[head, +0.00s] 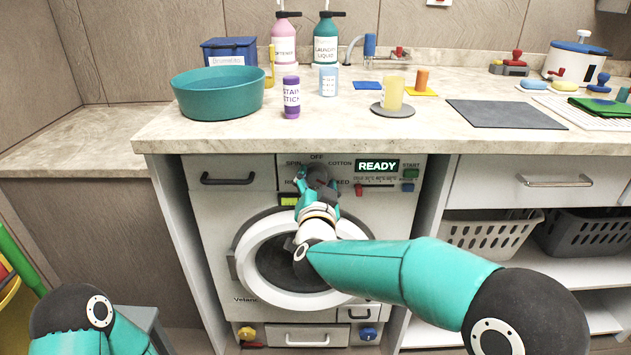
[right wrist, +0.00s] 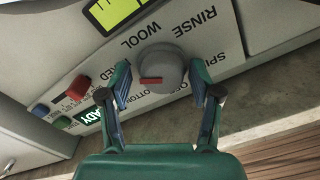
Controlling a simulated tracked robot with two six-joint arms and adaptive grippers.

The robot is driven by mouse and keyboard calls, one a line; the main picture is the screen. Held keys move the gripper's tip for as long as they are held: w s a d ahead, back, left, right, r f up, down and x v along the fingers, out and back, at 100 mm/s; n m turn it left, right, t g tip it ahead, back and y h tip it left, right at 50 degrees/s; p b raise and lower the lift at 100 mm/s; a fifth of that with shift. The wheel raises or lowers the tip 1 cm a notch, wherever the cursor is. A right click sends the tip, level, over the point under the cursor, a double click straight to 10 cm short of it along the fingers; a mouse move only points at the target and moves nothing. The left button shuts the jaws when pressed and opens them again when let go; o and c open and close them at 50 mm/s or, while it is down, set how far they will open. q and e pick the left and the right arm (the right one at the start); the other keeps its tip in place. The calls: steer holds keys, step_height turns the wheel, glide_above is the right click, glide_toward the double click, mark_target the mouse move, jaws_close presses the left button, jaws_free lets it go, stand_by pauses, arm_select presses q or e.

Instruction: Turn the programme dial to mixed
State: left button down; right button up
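The grey programme dial (right wrist: 160,70) sits on the washing machine's front panel. Its red mark points left in the right wrist view, toward a label ending in "ED" that a finger partly covers. Wool, rinse, spin and cotton labels stand around it. My right gripper (right wrist: 158,77) is open, with one finger on each side of the dial; small gaps seem to show. In the head view my right gripper (head: 314,181) reaches the panel and mostly hides the dial. The display (head: 377,166) reads READY. My left gripper is out of view; only part of that arm shows at lower left.
The washing machine's round door (head: 243,262) is below my right wrist. The worktop (head: 235,137) overhangs the panel, bearing a teal basin (head: 218,97) and bottles.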

steer(key=shift+o, duration=0.5)
steer(key=shift+s, duration=0.1)
steer(key=shift+s+a, duration=0.1)
steer(key=shift+s, duration=0.2)
steer(key=s, duration=1.1)
steer(key=shift+s, duration=0.1)
